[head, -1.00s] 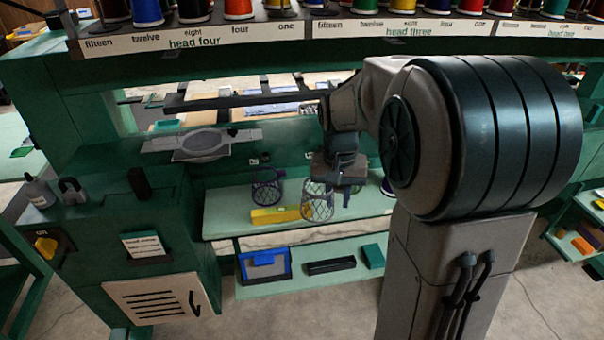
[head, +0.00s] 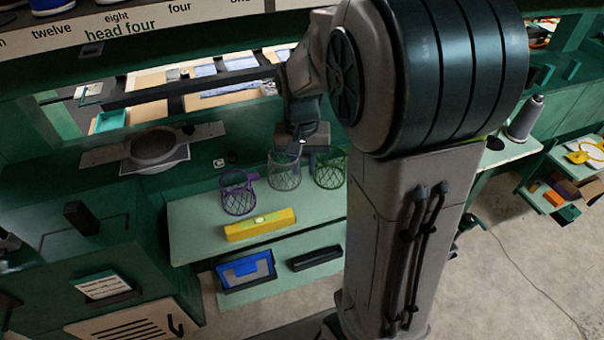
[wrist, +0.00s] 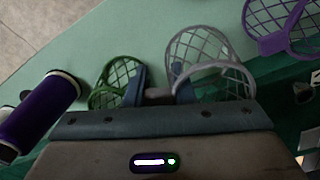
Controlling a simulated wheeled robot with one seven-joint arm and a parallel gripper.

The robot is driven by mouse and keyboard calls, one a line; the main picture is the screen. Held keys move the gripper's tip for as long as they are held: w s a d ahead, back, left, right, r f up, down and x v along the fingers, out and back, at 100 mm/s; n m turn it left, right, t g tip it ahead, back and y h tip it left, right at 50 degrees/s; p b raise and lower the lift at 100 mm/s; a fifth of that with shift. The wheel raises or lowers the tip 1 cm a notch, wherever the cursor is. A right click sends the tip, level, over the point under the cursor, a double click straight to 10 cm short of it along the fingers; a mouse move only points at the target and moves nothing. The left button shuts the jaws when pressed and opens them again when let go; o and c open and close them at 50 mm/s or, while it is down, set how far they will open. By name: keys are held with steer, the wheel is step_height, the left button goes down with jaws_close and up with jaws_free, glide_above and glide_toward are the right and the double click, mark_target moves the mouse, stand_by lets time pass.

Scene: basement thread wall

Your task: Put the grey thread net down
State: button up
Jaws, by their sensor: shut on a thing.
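The grey thread net (head: 284,172) is a mesh basket with a pale rim. My gripper (head: 301,140) is shut on it at its rim side, and the net hangs below the fingers over the pale green shelf (head: 192,215). I cannot tell whether its bottom touches the shelf. In the wrist view the grey net (wrist: 205,50) is at the right finger of my gripper (wrist: 160,88). A purple net (head: 238,198) stands to its left and a green net (head: 331,170) to its right, also seen in the wrist view (wrist: 112,82).
A yellow box (head: 260,225) lies on the shelf in front of the nets. A blue bin (head: 246,270) and a black box (head: 315,258) sit on the lower shelf. A purple spool (wrist: 40,115) shows at left in the wrist view.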

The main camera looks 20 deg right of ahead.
steer(key=shift+f, duration=1.85)
steer(key=shift+f, duration=0.1)
steer(key=shift+f, duration=0.15)
steer(key=o, duration=0.9)
steer(key=shift+o, duration=0.2)
steer(key=shift+r, duration=0.2)
